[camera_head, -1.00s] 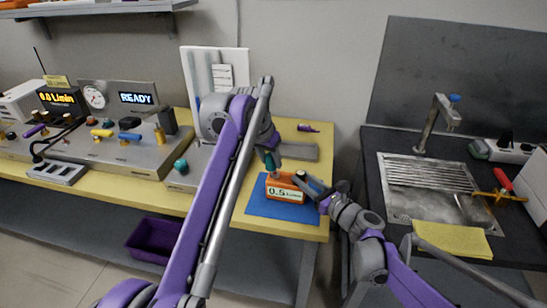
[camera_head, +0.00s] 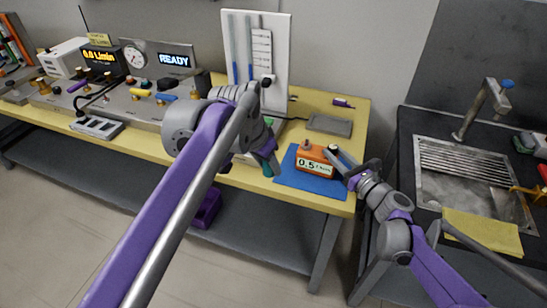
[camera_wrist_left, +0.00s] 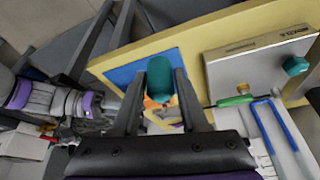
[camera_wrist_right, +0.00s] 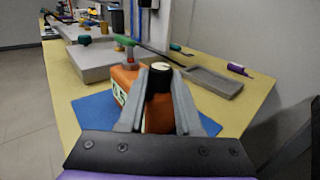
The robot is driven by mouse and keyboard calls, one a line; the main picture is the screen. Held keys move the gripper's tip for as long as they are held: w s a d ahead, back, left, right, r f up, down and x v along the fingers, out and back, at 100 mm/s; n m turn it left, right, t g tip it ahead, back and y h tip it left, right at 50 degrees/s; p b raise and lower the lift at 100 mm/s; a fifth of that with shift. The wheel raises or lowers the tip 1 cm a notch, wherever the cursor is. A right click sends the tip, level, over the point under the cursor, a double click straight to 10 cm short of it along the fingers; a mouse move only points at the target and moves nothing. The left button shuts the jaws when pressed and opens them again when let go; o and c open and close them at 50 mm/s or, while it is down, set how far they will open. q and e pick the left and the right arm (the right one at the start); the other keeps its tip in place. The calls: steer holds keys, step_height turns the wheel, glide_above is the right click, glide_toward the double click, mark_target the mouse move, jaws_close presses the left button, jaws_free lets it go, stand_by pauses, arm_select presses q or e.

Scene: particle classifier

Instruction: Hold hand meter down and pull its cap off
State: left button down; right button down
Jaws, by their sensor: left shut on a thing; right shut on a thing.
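The orange hand meter (camera_head: 316,164) stands on a blue mat (camera_head: 297,182), its 0.5 display facing front. A short stub shows uncovered on its top left. My left gripper (camera_head: 268,158) is shut on the teal cap (camera_head: 267,171), which is apart from the meter, to its left near the table's front edge. The cap also shows between the fingers in the left wrist view (camera_wrist_left: 161,80). My right gripper (camera_head: 340,160) is shut on the black knob (camera_wrist_right: 159,84) on the meter's top right. The orange body (camera_wrist_right: 128,78) shows below it in the right wrist view.
A grey tray (camera_head: 330,124) lies behind the meter. A white panel (camera_head: 283,45) stands behind my left arm, and a metal instrument console (camera_head: 140,103) is further left. A sink (camera_head: 462,172) is on the right. The table's front edge is close to the mat.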

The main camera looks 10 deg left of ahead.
stand_by(0.3)
arm_select(q)
steer(key=shift+r, duration=2.3)
steer(key=shift+r, duration=0.1)
steer(key=shift+r, duration=1.4)
arm_select(e)
steer(key=c, duration=0.5)
jaws_free()
